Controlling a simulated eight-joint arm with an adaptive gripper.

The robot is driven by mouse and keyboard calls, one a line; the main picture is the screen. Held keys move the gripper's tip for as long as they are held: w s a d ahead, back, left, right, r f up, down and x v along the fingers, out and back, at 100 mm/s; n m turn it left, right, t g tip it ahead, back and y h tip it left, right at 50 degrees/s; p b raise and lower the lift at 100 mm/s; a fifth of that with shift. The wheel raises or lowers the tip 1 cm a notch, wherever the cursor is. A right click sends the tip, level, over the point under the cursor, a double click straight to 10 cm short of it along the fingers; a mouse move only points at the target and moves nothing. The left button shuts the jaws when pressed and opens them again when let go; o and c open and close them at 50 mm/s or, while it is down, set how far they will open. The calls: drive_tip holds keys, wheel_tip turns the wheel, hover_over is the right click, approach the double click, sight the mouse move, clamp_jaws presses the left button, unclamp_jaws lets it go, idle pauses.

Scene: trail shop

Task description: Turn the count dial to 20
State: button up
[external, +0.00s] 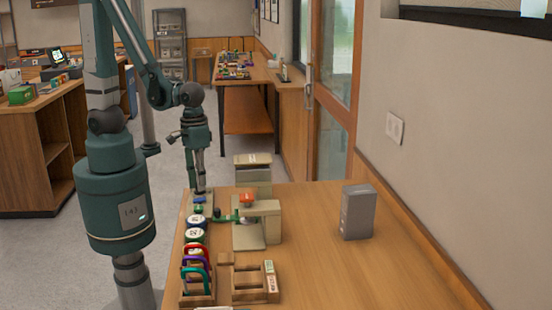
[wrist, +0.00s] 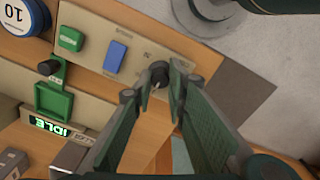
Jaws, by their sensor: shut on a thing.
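The count dial (wrist: 159,71) is a small dark knob on a beige control panel (wrist: 100,27), with small markings too blurred to read. My gripper (wrist: 154,84) has its fingertips closed around the knob. In the external view my gripper (external: 199,186) points down at the far end of the panel on the wooden table, and hides the dial. A green button (wrist: 71,39) and a blue button (wrist: 115,57) are on the same panel.
A beige machine (external: 267,208) with an orange part (external: 247,198) stands right of the panel. Round numbered discs (external: 195,221) and a wooden rack (external: 198,299) of coloured loops are nearer. A grey box (external: 357,212) stands right; the table's right front is clear.

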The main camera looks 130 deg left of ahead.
drive_tip(key=m+b, duration=0.1)
drive_tip(key=m, duration=0.4)
drive_tip(key=shift+m, duration=0.4)
drive_tip(key=m+b, duration=0.1)
drive_tip(key=m, duration=0.4)
drive_tip(key=shift+m, duration=0.3)
drive_tip(key=o, duration=0.9)
drive_tip(key=shift+r, duration=0.15)
drive_tip(key=shift+a+r, duration=0.15)
drive_tip(key=shift+r, duration=5.7)
